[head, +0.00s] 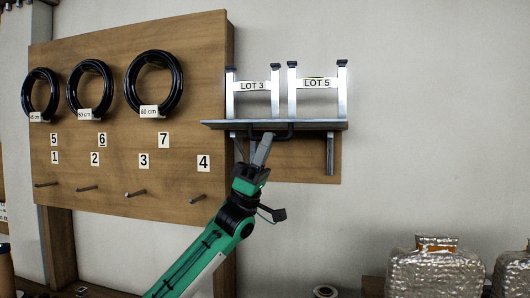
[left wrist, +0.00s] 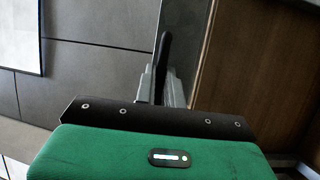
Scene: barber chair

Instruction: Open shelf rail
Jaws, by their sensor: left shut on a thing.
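The grey shelf (head: 222,125) is fixed to a wooden panel on the wall, with a dark rail (head: 290,131) along its front underside. My left gripper (head: 261,144) reaches up from below to the shelf's front edge. Its fingers are shut on the dark rail, near the left part of the shelf. In the left wrist view, a black bar (left wrist: 163,50) stands between my left gripper's fingers (left wrist: 160,85). The exact contact is partly hidden by the fingers. My right gripper is in neither view.
Two metal frames labelled LOT 3 (head: 252,99) and LOT 5 (head: 318,95) stand on the shelf. A wooden board (head: 120,190) to the left carries black coils (head: 154,58), number labels and pegs. Foil-wrapped packages (head: 437,275) sit at the lower right. The wall right of the shelf is clear.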

